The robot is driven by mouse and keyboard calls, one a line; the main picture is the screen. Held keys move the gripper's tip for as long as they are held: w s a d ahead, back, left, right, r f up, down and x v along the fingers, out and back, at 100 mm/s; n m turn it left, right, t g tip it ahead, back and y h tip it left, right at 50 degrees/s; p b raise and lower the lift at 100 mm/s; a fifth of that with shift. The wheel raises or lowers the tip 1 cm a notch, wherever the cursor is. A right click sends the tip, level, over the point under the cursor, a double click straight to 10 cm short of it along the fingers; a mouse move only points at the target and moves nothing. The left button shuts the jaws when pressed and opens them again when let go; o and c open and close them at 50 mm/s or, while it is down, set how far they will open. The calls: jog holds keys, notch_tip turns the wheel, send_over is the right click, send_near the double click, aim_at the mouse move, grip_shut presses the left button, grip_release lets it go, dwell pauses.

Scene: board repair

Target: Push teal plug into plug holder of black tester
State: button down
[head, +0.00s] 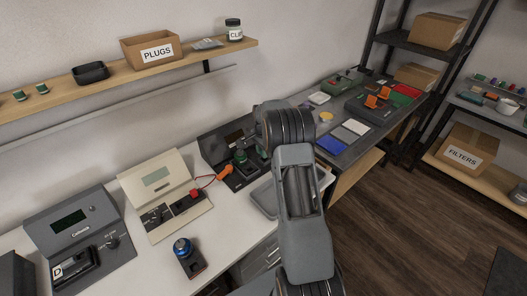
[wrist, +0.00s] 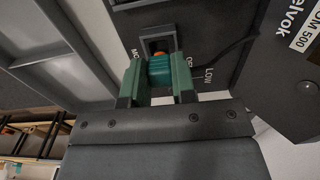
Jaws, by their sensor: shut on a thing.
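The black tester (head: 213,148) stands on the white bench in the head view, partly hidden behind my arm. Its dark panel (wrist: 215,28), with a LOW marking, fills the top of the wrist view. The teal plug (wrist: 159,72) is between the green fingers of my gripper (wrist: 158,82), which is shut on it. The plug's far end, with a bit of orange, is at the square plug holder (wrist: 157,44) on the panel. The plug appears lined up with the holder; I cannot tell how deep it sits.
A grey tester (head: 72,225) is further left. A blue-topped device (head: 183,250) stands in front. A grey tray (head: 264,198) lies close beside my arm.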

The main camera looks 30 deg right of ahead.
jog(key=shift+f+b, duration=0.6)
jog(key=shift+f, duration=0.4)
dwell(1.8)
jog(key=c, duration=0.6)
grip_release()
jog(key=shift+r, duration=0.35)
jog(key=shift+r+p, duration=1)
jog(key=shift+r, duration=0.2)
jog(key=shift+r+p, duration=2)
jog(key=shift+r, duration=1)
